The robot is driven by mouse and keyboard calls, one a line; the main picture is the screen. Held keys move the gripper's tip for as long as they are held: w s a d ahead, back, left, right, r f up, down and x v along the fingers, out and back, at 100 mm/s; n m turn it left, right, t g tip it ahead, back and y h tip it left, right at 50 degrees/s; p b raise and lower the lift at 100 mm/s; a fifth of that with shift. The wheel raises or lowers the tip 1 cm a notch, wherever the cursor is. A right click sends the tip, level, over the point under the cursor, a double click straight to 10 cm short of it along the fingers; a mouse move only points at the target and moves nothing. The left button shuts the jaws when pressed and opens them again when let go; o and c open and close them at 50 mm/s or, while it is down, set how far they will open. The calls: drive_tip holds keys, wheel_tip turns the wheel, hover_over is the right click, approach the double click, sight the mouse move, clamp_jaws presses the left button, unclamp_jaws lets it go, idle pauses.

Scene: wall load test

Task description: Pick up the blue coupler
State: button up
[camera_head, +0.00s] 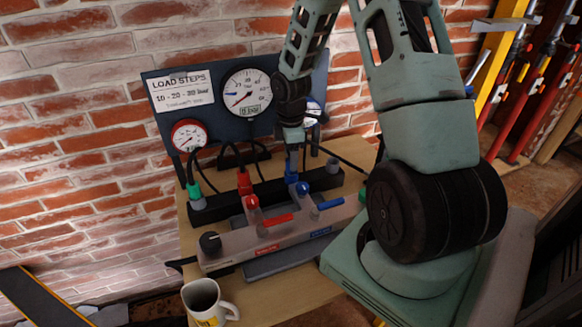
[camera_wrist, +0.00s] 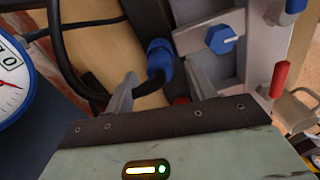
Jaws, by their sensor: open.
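The blue coupler (camera_wrist: 160,56) is on the end of a black hose and shows between my two gripper fingers in the wrist view. My gripper (camera_wrist: 159,70) is open, with one finger on each side of the coupler; I cannot tell whether either finger touches it. In the head view my gripper (camera_head: 291,175) points down at the blue coupler (camera_head: 302,188), which stands at the black holder bar (camera_head: 270,190). My gripper partly covers the coupler's upper part and hose there.
A red coupler (camera_head: 244,183) and a green coupler (camera_head: 194,190) stand along the bar to the left. A gauge panel (camera_head: 228,122) rises behind. A mug (camera_head: 206,300) stands at the table's front.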

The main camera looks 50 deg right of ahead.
wheel_tip(320, 180, down, 3)
drive_tip(key=shift+f, duration=0.15)
drive_tip(key=c, duration=1.1)
drive_tip(key=shift+o, duration=0.2)
drive_tip(key=shift+r, duration=5.05)
